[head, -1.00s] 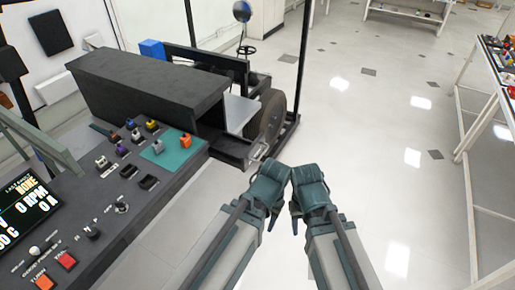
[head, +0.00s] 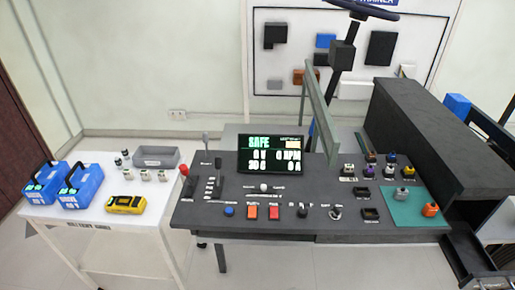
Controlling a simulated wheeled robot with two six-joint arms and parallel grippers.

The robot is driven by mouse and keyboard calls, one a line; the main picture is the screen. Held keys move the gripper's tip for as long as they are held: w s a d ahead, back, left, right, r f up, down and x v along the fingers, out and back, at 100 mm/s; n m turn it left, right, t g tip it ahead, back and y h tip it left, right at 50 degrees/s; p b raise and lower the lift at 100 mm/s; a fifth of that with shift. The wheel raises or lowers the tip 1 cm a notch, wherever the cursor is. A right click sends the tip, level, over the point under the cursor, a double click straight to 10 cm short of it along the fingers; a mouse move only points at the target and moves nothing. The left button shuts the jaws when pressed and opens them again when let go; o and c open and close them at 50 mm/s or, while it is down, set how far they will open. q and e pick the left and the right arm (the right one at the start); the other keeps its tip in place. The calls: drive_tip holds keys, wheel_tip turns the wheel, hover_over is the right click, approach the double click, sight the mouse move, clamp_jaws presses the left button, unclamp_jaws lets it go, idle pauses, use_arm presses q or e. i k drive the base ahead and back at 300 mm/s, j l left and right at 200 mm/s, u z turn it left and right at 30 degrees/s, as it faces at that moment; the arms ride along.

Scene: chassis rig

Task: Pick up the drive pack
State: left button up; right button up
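Two blue packs with dark carry handles stand side by side at the left end of a white table (head: 105,226). One is the left blue pack (head: 40,188), close to the table's left edge. The other is the right blue pack (head: 82,192), slightly nearer to me. Both have small bright lettering on the front, too small to read surely, so I cannot tell which is the drive pack. Neither of my grippers is in view.
A yellow device (head: 126,205), a grey tray (head: 157,163) and several small pieces share the white table. A dark control console (head: 270,215) with a screen (head: 271,154) reading SAFE adjoins on the right. A black housing (head: 410,125) stands farther right.

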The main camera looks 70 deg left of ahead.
sight(82, 185)
drive_tip(key=u, duration=3.95)
